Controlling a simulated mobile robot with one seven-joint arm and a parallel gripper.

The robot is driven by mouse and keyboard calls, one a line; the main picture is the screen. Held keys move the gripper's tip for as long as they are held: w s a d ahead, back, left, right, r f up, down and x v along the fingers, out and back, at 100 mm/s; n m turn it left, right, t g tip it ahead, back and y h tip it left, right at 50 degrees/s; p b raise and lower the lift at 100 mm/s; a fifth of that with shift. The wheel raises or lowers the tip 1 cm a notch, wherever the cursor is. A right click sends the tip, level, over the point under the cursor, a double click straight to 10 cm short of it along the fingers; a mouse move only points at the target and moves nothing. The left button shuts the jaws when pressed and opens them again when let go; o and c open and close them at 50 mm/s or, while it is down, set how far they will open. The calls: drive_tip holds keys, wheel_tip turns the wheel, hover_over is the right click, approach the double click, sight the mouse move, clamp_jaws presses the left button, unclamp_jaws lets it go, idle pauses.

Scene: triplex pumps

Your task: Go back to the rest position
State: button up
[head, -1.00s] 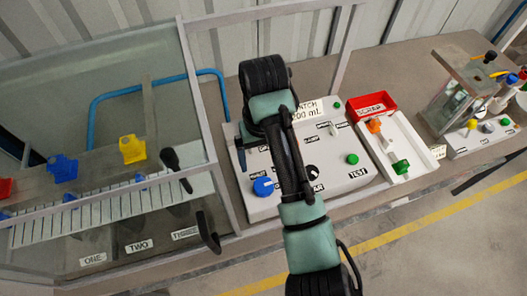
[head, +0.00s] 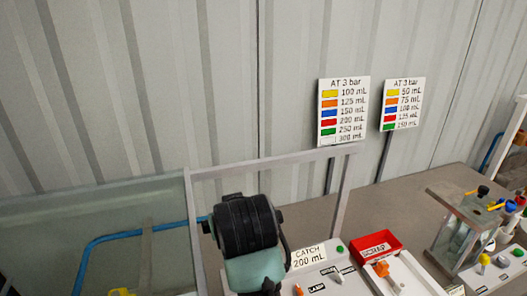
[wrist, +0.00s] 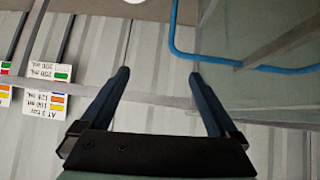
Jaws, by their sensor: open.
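My gripper shows in the wrist view (wrist: 160,80), with its two dark fingers spread wide apart and nothing between them. In the head view my teal and black arm stands in front of the control panel (head: 330,277), and the fingers are hidden there. The wrist view looks at the ribbed wall upside down, with a metal frame bar crossing behind the fingers.
A glass-sided tank (head: 100,235) with a blue pipe (head: 90,250) is at left. A red scrap tray (head: 376,246) and a clear box (head: 465,225) stand at right. A frame post (head: 343,195) rises beside my arm.

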drive_tip(key=s+d+r+m+t+y+b, duration=0.15)
drive_tip(key=r+t, duration=0.35)
drive_tip(key=r, duration=0.7)
drive_tip(key=s+a+r+n+t+h+p, duration=0.15)
drive_tip(key=r+t, duration=0.35)
drive_tip(key=r, duration=0.7)
drive_tip(key=s+d+r+m+t+h, duration=0.1)
drive_tip(key=s+d+r+t, duration=0.2)
drive_tip(key=s+r, duration=0.4)
drive_tip(key=s+d+r+m+t+h+b, duration=0.1)
drive_tip(key=s+d+r+m+t, duration=0.1)
drive_tip(key=s+r+t, duration=0.3)
drive_tip(key=s+d+r, duration=0.1)
drive_tip(key=s+r, duration=0.1)
drive_tip(key=s, duration=0.1)
drive_tip(key=shift+b, duration=0.3)
